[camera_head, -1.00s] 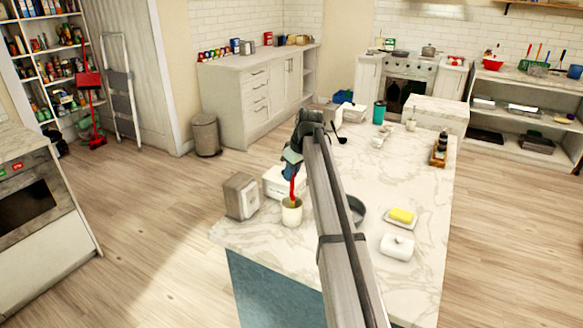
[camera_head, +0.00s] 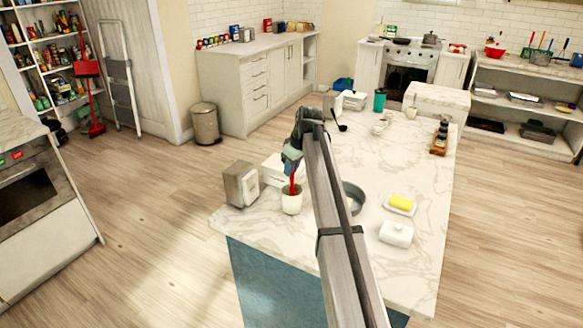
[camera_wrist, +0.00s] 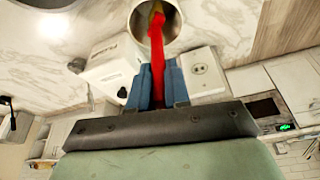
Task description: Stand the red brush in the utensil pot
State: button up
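The red brush (camera_head: 292,186) is upright in my gripper (camera_head: 291,168). Its lower end reaches into the mouth of the white utensil pot (camera_head: 291,204), near the front left corner of the marble-topped island. In the wrist view, the blue fingers (camera_wrist: 158,84) are closed on the red handle (camera_wrist: 157,55), and a yellowish part of the brush shows inside the round pot rim (camera_wrist: 138,20). Whether the brush touches the pot's bottom is hidden.
A grey-brown box-shaped holder (camera_head: 240,184) stands left of the pot, and a white box (camera_head: 272,170) is close behind it. A dark round pan (camera_head: 354,193), a butter dish (camera_head: 400,205) and a white lidded dish (camera_head: 396,234) lie to the right.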

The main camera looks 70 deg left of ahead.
jog(key=o, duration=0.5)
jog(key=shift+r, duration=0.1)
jog(key=v, duration=1.3)
jog(key=shift+r, duration=0.35)
dwell(0.3)
